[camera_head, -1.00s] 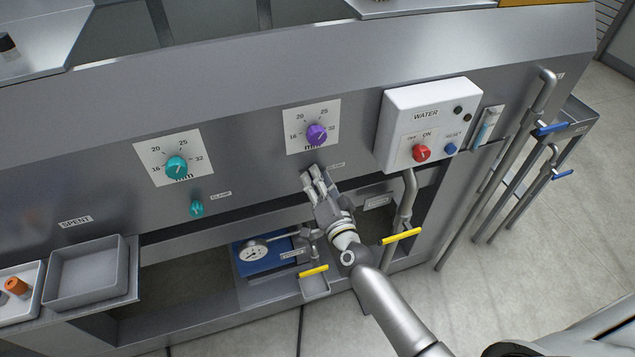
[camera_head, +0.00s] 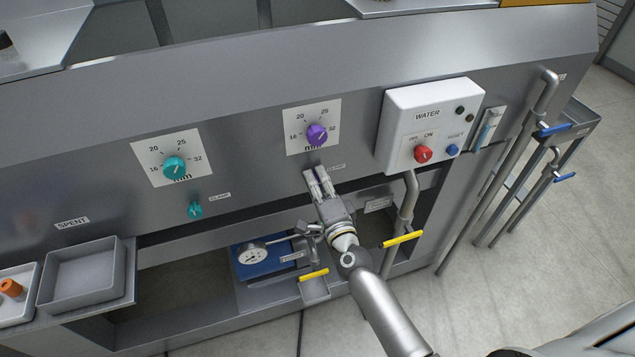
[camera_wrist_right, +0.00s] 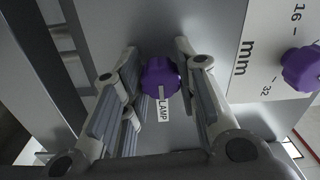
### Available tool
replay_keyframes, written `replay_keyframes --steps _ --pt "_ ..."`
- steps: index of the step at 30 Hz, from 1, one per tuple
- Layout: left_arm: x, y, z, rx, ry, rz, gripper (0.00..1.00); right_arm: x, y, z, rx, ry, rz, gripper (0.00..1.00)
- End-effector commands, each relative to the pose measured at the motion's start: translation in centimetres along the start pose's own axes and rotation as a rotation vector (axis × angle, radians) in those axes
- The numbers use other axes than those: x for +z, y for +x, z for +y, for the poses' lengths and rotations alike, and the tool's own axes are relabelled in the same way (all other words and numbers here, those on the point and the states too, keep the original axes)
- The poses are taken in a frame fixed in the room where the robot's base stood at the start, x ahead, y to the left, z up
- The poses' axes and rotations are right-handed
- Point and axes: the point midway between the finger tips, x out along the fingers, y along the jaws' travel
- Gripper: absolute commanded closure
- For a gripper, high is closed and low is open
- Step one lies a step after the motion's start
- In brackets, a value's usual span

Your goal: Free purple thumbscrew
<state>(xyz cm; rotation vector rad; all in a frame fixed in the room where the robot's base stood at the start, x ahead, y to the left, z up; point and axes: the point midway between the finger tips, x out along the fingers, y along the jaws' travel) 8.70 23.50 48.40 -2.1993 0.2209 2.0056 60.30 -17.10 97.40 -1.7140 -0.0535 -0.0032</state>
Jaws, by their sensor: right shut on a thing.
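The purple thumbscrew (camera_wrist_right: 161,77) sits on the grey panel by a CLAMP label, between the two fingers in the right wrist view. My right gripper (camera_head: 318,180) reaches up to the panel below the purple dial and is shut on the thumbscrew. The fingers (camera_wrist_right: 160,68) stand on both sides of it in the wrist view. In the head view the fingers hide the thumbscrew. The purple dial (camera_head: 317,135) is above, on a white plate marked in mm, and shows at the right of the wrist view (camera_wrist_right: 301,68). My left gripper is not in view.
A teal dial (camera_head: 174,167) and teal thumbscrew (camera_head: 195,210) are to the left. The white WATER box (camera_head: 431,105) with a red knob (camera_head: 423,154) is to the right. Yellow-handled valves (camera_head: 402,239) and a gauge (camera_head: 251,256) lie below. A grey SPENT tray (camera_head: 83,281) is at left.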

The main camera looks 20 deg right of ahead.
Motion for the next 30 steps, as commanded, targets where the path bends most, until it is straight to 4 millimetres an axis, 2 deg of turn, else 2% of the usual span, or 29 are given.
replay_keyframes --steps 11,12,17,26,30 --pt "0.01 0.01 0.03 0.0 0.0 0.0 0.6 0.03 -0.02 0.05 0.001 0.004 -0.001 0.96" --pt "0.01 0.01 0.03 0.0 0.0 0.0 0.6 0.03 -0.02 0.06 0.001 0.004 -0.001 0.68" --pt "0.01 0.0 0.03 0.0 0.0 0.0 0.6 0.03 -0.02 0.05 0.001 0.004 0.0 0.49" --pt "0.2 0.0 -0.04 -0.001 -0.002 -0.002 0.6 0.02 -0.07 0.03 0.001 0.003 0.0 0.49" --pt "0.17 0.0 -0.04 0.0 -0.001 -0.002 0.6 0.03 -0.92 0.1 0.002 0.003 0.0 0.49"
